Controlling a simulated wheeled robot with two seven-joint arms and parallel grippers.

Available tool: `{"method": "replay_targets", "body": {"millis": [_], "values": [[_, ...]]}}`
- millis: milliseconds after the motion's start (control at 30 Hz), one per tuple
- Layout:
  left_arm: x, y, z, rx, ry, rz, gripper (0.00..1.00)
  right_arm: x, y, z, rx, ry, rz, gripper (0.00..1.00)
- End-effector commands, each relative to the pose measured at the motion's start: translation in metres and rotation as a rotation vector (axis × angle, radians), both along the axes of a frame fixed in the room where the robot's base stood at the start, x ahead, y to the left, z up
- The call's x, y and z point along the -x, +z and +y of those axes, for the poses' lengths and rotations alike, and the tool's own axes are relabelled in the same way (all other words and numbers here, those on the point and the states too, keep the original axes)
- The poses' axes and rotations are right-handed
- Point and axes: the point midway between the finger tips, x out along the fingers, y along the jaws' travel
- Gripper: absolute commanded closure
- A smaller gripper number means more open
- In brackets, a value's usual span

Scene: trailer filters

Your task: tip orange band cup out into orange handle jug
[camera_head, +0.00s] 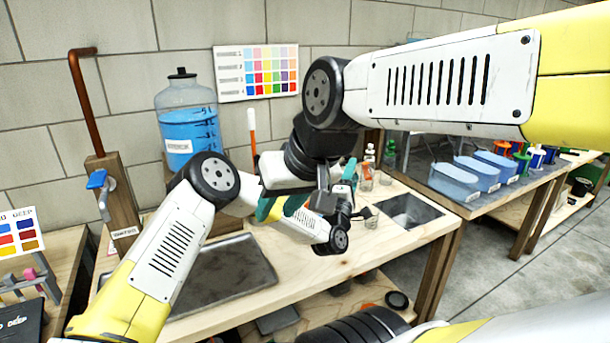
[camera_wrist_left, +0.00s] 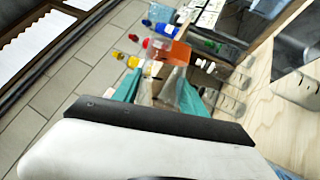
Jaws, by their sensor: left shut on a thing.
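My left gripper (camera_head: 349,171) is over the bench, near its back right part. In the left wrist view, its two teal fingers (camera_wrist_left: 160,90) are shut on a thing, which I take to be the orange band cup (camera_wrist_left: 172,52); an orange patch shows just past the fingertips. In the head view the cup is hidden or too small to tell. My right gripper (camera_head: 281,207) hangs to the left of the left one, teal fingers apart, with nothing seen between them. I cannot make out the orange handle jug for sure.
A dark tray (camera_head: 222,275) lies at front left. A large blue-filled bottle (camera_head: 187,125) stands behind. Blue bins (camera_head: 478,172) are on the right table.

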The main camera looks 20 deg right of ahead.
Motion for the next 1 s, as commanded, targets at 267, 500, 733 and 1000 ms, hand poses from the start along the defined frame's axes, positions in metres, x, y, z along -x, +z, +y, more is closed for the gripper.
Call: {"method": "replay_targets", "body": {"millis": [267, 500, 733, 1000], "values": [[-0.003, 0.002, 0.001, 0.028, 0.002, 0.012, 1.0, 0.0, 0.0, 0.0, 0.0, 0.0, 0.0, 0.64], [-0.006, 0.004, 0.002, 0.052, 0.002, 0.022, 1.0, 0.0, 0.0, 0.0, 0.0, 0.0, 0.0, 0.64], [-0.008, 0.005, 0.003, 0.075, 0.003, 0.032, 1.0, 0.0, 0.0, 0.0, 0.0, 0.0, 0.0, 0.64], [-0.011, 0.007, 0.004, 0.104, 0.004, 0.043, 1.0, 0.0, 0.0, 0.0, 0.0, 0.0, 0.0, 0.64]]}}
